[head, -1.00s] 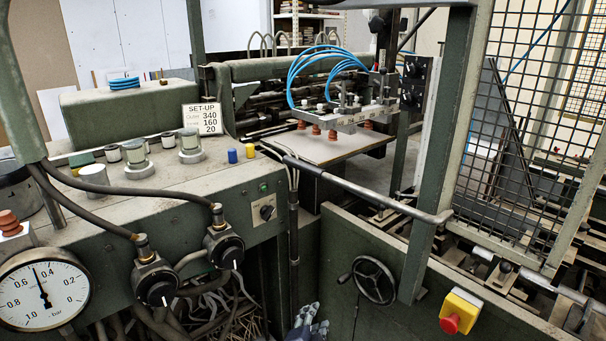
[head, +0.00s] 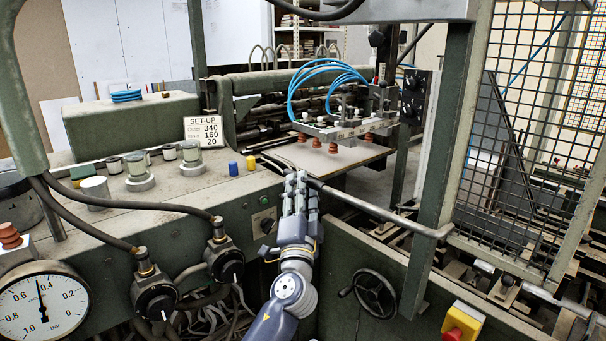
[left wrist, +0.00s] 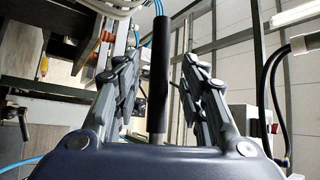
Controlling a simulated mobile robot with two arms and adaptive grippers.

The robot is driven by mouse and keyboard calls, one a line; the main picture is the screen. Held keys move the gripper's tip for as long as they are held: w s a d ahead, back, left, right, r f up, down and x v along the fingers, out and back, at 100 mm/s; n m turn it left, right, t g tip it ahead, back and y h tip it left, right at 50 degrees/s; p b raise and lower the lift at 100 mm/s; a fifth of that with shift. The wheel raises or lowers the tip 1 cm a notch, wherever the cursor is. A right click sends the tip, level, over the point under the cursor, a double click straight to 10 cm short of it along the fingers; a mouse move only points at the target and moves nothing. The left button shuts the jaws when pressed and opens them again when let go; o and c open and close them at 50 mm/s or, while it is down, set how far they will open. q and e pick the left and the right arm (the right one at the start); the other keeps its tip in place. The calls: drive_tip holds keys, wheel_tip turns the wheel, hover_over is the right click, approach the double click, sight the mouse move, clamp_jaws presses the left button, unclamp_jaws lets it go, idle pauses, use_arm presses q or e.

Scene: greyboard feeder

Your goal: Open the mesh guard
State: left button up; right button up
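The mesh guard (head: 515,130), a black wire grid in a grey-green frame, stands at the right in the head view. A long grey bar (head: 385,211) with a dark left end runs from the green post beside the mesh toward the middle. My left gripper (head: 295,180) is at the bar's left end, hiding part of it. In the left wrist view, the left gripper (left wrist: 160,65) is open, with the bar's black end (left wrist: 160,85) between its fingers and gaps on both sides. My right gripper is not in view.
A handwheel (head: 375,296) and a red button on a yellow box (head: 460,322) are below the bar. A control console (head: 110,235) with knobs and a pressure gauge (head: 42,305) fills the left. Suction cups (head: 333,147) hang over a board behind the gripper.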

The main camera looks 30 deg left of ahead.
use_arm(q)
drive_tip(key=shift+p+x, duration=0.35)
drive_tip(key=shift+x, duration=1.4)
clamp_jaws()
